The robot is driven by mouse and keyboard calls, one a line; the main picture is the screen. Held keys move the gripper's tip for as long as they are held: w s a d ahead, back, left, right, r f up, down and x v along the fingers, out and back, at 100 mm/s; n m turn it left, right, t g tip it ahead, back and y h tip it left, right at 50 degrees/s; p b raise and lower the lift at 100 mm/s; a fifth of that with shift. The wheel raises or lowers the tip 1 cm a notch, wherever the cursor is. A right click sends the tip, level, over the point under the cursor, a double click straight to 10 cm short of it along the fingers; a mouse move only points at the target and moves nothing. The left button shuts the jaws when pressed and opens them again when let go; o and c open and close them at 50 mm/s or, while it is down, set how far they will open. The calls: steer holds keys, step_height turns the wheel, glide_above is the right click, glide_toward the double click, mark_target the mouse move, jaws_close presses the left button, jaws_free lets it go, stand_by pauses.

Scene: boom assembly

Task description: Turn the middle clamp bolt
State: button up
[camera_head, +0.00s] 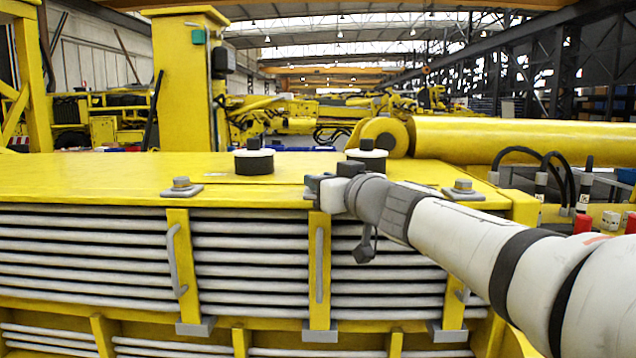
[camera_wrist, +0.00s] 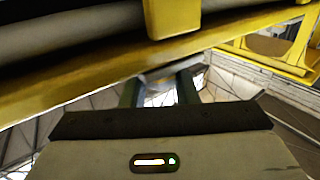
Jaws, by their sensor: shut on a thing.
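The middle clamp strap (camera_head: 319,270) is a yellow upright bar with a grey handle on the front of the yellow boom box. My gripper (camera_head: 318,188) is at the top of this strap, at the box's top front edge, and hides most of the middle clamp bolt. In the wrist view my gripper (camera_wrist: 160,90) has its two fingers reaching up to a blurred grey part (camera_wrist: 165,72) under a yellow edge. The jaws are shut on the middle clamp bolt, though the grip itself is mostly hidden.
The left clamp bolt (camera_head: 181,184) and right clamp bolt (camera_head: 463,186) stand on grey plates along the same edge. A black-and-white round cap (camera_head: 254,160) stands on the box top behind. Black hoses (camera_head: 540,170) and a yellow cylinder (camera_head: 520,140) are at right.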

steer(key=shift+f+b, duration=0.4)
steer(key=shift+f, duration=0.05)
